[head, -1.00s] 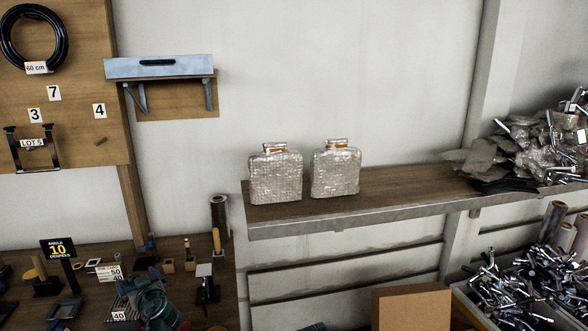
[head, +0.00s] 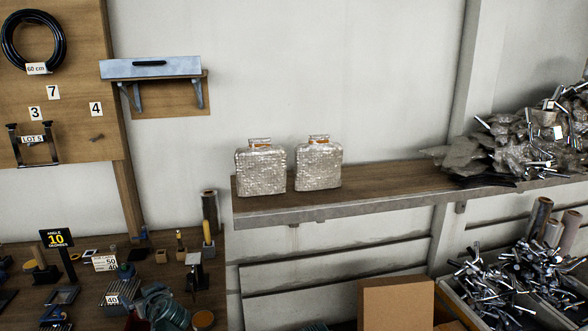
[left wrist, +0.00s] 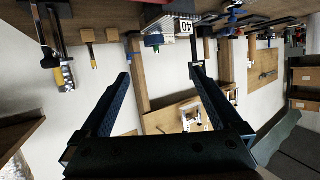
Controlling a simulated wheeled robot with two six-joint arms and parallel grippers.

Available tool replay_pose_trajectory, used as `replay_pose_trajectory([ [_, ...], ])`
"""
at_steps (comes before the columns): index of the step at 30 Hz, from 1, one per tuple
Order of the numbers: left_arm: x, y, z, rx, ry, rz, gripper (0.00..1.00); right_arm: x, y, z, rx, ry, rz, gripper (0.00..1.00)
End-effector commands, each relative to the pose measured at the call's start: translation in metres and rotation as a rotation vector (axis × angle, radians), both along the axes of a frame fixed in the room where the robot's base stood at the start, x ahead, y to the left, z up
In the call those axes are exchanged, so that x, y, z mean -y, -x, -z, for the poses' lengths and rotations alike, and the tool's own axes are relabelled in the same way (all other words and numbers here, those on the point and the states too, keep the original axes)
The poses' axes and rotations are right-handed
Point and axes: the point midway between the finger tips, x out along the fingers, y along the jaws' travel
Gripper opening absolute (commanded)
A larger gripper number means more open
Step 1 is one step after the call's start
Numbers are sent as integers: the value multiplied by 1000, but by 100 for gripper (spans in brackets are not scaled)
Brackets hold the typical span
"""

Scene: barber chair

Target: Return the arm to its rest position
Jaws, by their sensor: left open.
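My left gripper (left wrist: 162,74) shows in the left wrist view with its two dark fingers spread wide apart. Nothing is between the fingers. The bench appears upside down across the top of the left wrist view, beyond the fingertips. My right gripper shows in neither view.
Small tools, holders and number tags crowd the bench. A wooden shelf (head: 395,193) carries two wrapped packages (head: 261,172) (head: 318,167). A heap of metal parts (head: 545,135) lies at right, with a full bin (head: 515,285) below. A cardboard box (head: 397,306) stands at bottom centre.

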Motion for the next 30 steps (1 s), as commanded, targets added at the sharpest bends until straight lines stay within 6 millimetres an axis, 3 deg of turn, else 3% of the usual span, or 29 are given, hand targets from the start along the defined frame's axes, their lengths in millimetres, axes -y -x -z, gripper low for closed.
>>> replay_pose_trajectory([
  [5, 22, 15, 30, -148, 65, 2, 99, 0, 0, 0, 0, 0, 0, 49],
  [11, 68, 42, 75, -400, 178, 68, 99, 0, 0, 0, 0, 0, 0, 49],
  [18, 154, 90, 123, -761, 347, 306, 99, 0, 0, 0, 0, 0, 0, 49],
  [26, 240, 142, 142, -1046, 490, 649, 99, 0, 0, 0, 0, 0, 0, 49],
  [30, 270, 154, 172, -1108, 453, 717, 99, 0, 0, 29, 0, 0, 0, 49],
])
